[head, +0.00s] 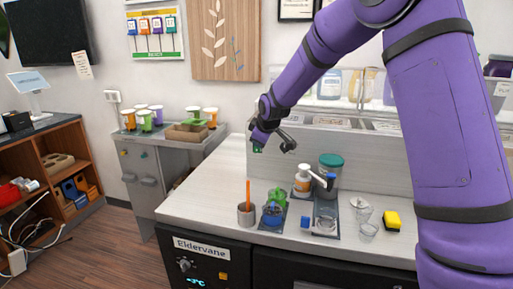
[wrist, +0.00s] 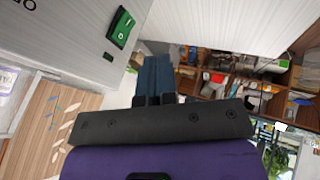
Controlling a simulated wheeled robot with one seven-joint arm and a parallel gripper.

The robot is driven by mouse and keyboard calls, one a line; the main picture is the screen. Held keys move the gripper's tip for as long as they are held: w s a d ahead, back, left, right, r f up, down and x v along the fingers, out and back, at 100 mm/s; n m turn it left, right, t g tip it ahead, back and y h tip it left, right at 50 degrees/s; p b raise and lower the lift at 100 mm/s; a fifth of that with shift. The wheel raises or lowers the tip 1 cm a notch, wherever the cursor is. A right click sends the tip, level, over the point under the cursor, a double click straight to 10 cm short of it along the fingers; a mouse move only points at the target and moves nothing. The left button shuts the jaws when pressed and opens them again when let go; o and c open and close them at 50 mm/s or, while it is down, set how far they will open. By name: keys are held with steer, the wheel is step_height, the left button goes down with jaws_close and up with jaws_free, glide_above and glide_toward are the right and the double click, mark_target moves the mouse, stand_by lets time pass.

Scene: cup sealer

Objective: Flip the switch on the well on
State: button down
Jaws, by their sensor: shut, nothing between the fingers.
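The well is the long grey-white raised unit (head: 330,160) along the back of the counter, with trays in its top. In the wrist view a green switch with a dark frame (wrist: 118,27) sits on a pale panel (wrist: 75,40); I cannot tell its on/off position. A small green patch (head: 257,148) beside my gripper in the head view may be this switch. My gripper (head: 260,138) is at the well's left end. In the wrist view its dark blue fingers (wrist: 154,65) are together and empty, apart from the switch, which lies up and left of them.
The counter (head: 215,185) holds an orange-handled cup (head: 247,214), a green and blue device (head: 273,212), a pump bottle (head: 302,180), clear cups (head: 366,220) and a yellow sponge (head: 393,221). A grey side cabinet (head: 145,165) with cups stands left. Space above the counter's left part is free.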

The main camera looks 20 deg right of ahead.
steer(key=shift+v, duration=1.2)
steer(key=shift+w+d, duration=0.1)
steer(key=shift+d, duration=0.05)
steer(key=w+d+f, duration=0.1)
steer(key=w+f, duration=0.8)
stand_by(0.5)
steer(key=shift+w, duration=0.15)
